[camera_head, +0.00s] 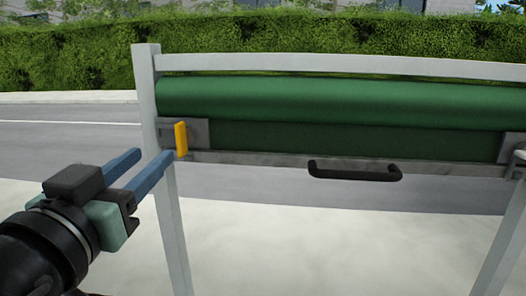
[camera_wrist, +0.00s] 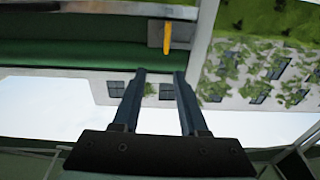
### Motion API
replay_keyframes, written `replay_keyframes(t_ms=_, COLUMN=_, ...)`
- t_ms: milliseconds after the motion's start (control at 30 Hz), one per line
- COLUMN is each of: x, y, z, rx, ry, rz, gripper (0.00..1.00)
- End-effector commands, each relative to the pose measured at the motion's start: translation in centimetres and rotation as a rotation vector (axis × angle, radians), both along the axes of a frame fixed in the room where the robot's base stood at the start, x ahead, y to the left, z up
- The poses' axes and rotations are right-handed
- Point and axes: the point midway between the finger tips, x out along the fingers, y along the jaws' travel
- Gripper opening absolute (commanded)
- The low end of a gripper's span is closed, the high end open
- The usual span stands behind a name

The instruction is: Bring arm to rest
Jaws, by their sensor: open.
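My gripper (camera_head: 148,168) is at the left in the head view, with its two blue fingers apart and nothing between them. Its fingers point toward the left post of a grey frame. In the wrist view my gripper (camera_wrist: 160,75) also shows open and empty. A yellow latch (camera_head: 181,139) sits on a grey plate at the left end of a rolled green cover; it also shows in the wrist view (camera_wrist: 167,38), beyond the fingertips. The fingers look apart from the latch.
The grey frame (camera_head: 330,64) holds the rolled green cover (camera_head: 340,102). A black handle (camera_head: 355,171) is on its lower bar. A hedge (camera_head: 70,55) and a road (camera_head: 70,140) lie behind. Pale ground below the bar is clear.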

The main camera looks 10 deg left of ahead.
Motion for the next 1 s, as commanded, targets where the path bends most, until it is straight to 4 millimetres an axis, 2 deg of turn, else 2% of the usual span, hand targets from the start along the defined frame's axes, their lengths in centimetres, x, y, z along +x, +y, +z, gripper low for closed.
replay_keyframes(t_ms=33, x=0.4, y=-2.0, z=1.9, rx=0.005, ry=-0.051, rz=-0.004, gripper=0.42)
replay_keyframes(t_ms=167, x=0.3, y=-7.2, z=7.5, rx=0.009, ry=-0.240, rz=0.012, gripper=0.42)
replay_keyframes(t_ms=300, x=-2.4, y=-12.7, z=13.4, rx=-0.001, ry=-0.467, rz=0.014, gripper=0.42)
replay_keyframes(t_ms=433, x=-5.6, y=-16.1, z=17.2, rx=-0.016, ry=-0.636, rz=0.010, gripper=0.42)
replay_keyframes(t_ms=500, x=-7.0, y=-17.2, z=18.3, rx=-0.024, ry=-0.696, rz=0.007, gripper=0.42)
replay_keyframes(t_ms=633, x=-8.4, y=-18.0, z=19.3, rx=-0.029, ry=-0.751, rz=0.008, gripper=0.42)
replay_keyframes(t_ms=1000, x=-8.4, y=-18.0, z=19.3, rx=-0.029, ry=-0.754, rz=0.009, gripper=0.42)
